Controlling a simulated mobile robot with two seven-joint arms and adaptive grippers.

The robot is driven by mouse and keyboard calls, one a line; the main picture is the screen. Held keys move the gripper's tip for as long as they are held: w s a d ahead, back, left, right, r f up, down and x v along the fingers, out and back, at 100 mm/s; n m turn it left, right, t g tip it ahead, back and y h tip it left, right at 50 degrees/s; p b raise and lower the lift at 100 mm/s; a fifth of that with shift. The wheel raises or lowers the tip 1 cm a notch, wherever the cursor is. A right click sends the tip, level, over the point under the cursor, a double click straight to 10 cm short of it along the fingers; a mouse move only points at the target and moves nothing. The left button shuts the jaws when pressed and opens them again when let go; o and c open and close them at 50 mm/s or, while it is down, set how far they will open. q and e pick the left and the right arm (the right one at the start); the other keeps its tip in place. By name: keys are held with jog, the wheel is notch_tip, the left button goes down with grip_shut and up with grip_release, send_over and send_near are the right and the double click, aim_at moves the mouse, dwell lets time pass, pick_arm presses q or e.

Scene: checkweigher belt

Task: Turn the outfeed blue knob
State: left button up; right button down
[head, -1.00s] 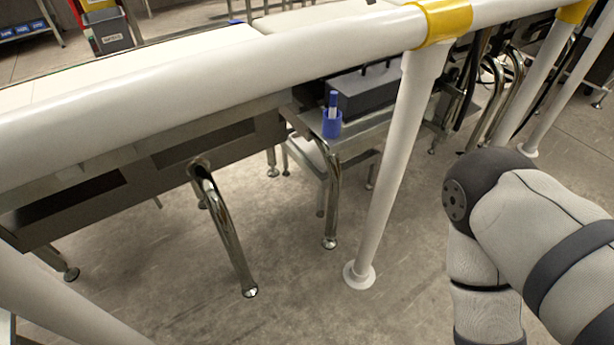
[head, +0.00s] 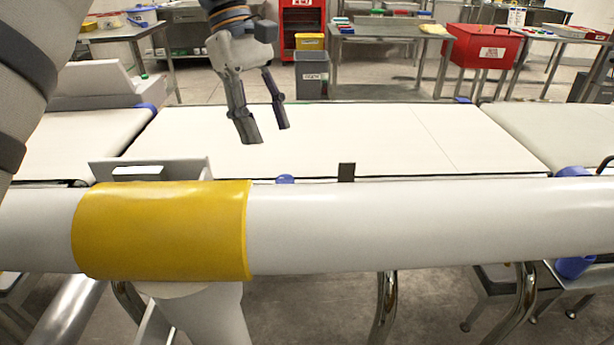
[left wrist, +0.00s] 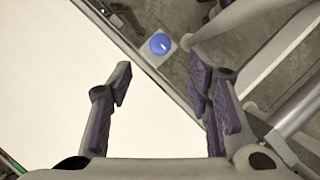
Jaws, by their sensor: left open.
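A small round blue knob (head: 285,179) shows at the near edge of the white belt (head: 390,135), just behind the white rail, which hides its lower part. In the left wrist view the blue knob (left wrist: 160,44) sits on a small pale block beside the belt edge, beyond and between the fingertips. My left gripper (head: 266,130) is open and empty, pointing down above the belt, apart from the knob. In the left wrist view its fingers (left wrist: 160,72) are spread wide. My right gripper is not in view. I cannot tell whether this knob is the outfeed one.
A thick white rail (head: 400,220) with a yellow band (head: 165,230) crosses in front of the belt. A dark upright plate (head: 346,172) stands right of the knob. Another blue part (head: 573,171) shows at far right. The belt top is clear.

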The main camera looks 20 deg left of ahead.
aim_at(284, 178)
pick_arm(q)
jog(key=x, duration=0.9)
jog(key=shift+s+r+p, duration=0.1)
jog(key=shift+p, duration=0.2)
grip_shut()
